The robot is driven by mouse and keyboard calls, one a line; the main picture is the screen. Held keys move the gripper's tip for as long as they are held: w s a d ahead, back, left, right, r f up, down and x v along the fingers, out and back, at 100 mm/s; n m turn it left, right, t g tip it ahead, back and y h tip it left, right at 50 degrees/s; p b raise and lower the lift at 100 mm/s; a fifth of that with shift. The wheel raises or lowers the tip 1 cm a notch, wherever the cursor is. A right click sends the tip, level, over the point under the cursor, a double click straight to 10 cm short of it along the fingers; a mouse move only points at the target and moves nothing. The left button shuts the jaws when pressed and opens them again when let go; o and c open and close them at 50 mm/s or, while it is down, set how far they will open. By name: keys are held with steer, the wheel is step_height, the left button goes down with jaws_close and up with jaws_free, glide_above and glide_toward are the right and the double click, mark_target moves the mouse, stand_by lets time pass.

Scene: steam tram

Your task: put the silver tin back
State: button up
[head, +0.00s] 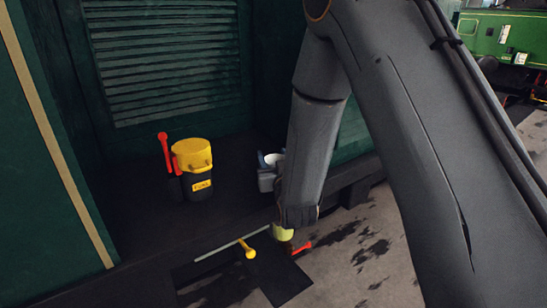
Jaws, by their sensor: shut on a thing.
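My gripper (270,160) shows only in part, left of my forearm, over the right part of the dark ledge (225,208). It points away from me, with its grey fingers around a small pale, silvery round thing that I take to be the silver tin (273,158). My forearm hides the right side of the gripper and part of the tin. I cannot tell whether the tin touches the ledge.
A black canister with a yellow lid (192,153) and a red-handled thing (165,150) stand left on the ledge. A louvred green wall (165,55) rises behind. Below are a yellow knob (249,251), a yellow-green thing (283,232) and a red piece (302,247).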

steer(key=shift+f, duration=0.1)
steer(key=o, duration=0.7)
steer(key=shift+f, duration=0.1)
steer(key=o, duration=0.5)
steer(key=shift+r, duration=0.25)
steer(key=b+v, duration=0.1)
steer(key=v, duration=0.9)
steer(key=shift+s+b, duration=0.3)
steer(key=shift+s+d, duration=0.15)
steer(key=shift+s, duration=0.55)
steer(key=shift+f, duration=0.1)
